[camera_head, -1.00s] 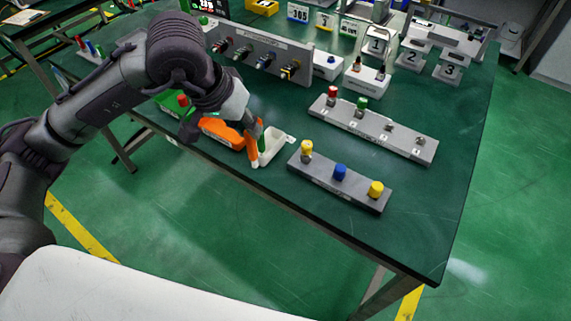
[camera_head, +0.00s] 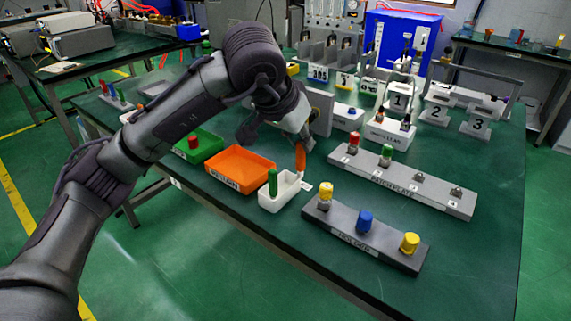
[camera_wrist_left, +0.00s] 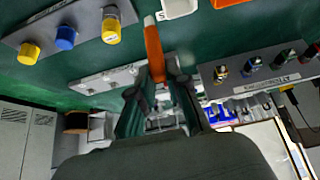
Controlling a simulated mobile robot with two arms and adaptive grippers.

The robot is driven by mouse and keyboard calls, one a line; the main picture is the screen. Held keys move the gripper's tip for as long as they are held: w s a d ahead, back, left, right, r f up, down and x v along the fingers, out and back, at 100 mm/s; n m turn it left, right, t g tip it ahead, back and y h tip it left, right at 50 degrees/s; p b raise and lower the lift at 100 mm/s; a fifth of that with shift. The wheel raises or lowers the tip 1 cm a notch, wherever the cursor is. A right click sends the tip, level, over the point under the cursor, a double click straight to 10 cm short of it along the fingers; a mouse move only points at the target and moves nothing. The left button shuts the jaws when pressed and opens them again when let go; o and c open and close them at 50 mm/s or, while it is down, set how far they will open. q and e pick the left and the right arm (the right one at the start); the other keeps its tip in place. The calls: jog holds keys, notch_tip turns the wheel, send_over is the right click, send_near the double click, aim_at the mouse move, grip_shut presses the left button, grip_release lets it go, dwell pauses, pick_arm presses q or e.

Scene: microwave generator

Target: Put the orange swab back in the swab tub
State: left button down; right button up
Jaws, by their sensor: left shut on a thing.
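The orange swab (camera_head: 300,158) is held roughly upright in my left gripper (camera_head: 297,135). It also shows in the left wrist view (camera_wrist_left: 154,52), gripped near its lower end there, with a pale tip at the far end. The white swab tub (camera_head: 280,203) stands near the table's front edge, with a green swab (camera_head: 272,182) upright in it. In the head view the orange swab's lower end appears by the tub's back right corner; I cannot tell whether it is over the rim. Part of a white container (camera_wrist_left: 178,8) shows beyond the swab in the wrist view. My right gripper is not in view.
An orange tray (camera_head: 226,181) and a green tray (camera_head: 213,142) with a red item stand left of the tub. A grey block with yellow and blue caps (camera_head: 380,240) is at right. A longer grey plate (camera_head: 400,181) lies behind it.

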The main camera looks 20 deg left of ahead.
pick_arm(q)
jog(key=w+a+f, duration=0.1)
jog(key=f, duration=0.1)
jog(key=w+a+f, duration=0.1)
jog(key=f, duration=0.1)
jog(key=w+a+f+b, duration=0.1)
jog(key=a+f, duration=0.1)
jog(key=f, duration=0.1)
jog(key=shift+w, duration=0.1)
jog(key=shift+d, duration=0.1)
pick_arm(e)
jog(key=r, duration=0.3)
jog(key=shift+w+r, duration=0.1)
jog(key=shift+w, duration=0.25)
pick_arm(q)
jog(key=shift+f, duration=0.1)
jog(key=shift+f, duration=0.1)
jog(key=c, duration=1.2)
grip_release()
jog(key=shift+o, duration=0.2)
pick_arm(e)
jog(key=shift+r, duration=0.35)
